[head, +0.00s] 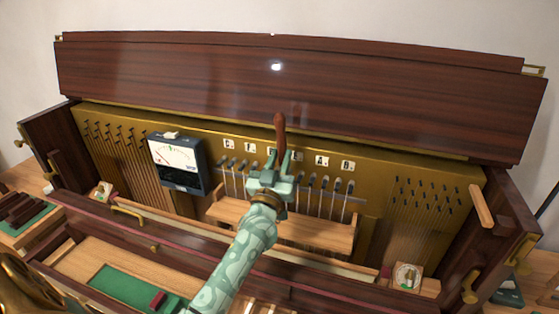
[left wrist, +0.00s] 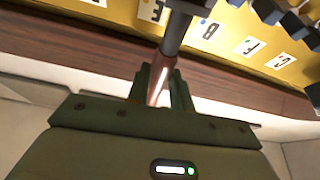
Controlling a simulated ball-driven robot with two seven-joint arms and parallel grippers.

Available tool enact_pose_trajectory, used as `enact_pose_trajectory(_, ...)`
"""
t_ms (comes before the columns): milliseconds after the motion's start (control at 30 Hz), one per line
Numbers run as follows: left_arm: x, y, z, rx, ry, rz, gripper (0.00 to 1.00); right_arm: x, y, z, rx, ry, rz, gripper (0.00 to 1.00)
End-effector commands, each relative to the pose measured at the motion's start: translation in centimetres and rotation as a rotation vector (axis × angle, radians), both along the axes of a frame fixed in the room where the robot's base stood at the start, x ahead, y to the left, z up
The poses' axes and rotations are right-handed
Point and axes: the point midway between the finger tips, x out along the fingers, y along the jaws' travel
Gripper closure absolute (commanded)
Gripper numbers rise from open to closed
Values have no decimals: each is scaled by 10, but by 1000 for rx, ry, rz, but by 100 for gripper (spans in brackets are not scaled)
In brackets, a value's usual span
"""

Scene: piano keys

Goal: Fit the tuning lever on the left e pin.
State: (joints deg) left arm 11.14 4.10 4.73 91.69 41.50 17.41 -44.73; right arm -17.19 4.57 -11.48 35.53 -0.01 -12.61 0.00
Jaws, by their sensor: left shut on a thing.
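My left gripper (head: 272,170) is shut on the tuning lever (head: 280,135), whose red-brown handle points up in the head view. In the left wrist view the gripper (left wrist: 160,85) clasps the handle, and the lever's dark metal shaft (left wrist: 176,35) runs up toward the lettered plate. A white card with an E (left wrist: 152,10) shows just left of the shaft. The row of dark pins (head: 312,181) stands below the letter cards in the head view. My gripper hides the middle pins and cards there. The lever's tip is hidden, so I cannot tell whether it touches a pin.
A meter box (head: 178,162) stands left of the pin row. A wooden rail (head: 315,230) crosses in front of the pins. The raised dark lid (head: 180,85) rises behind. More pins fill the brass plate (head: 378,185) on both sides.

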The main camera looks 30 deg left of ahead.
Motion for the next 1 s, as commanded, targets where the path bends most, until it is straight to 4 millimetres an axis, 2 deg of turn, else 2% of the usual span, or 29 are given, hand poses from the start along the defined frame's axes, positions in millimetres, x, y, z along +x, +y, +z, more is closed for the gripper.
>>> enact_pose_trajectory(967,15,4,0,0,-1,0,100,-1,0,-4,1,1,-1,64)
enact_pose_trajectory(1000,15,4,0,0,-1,0,75,-1,0,-4,1,1,-1,64)
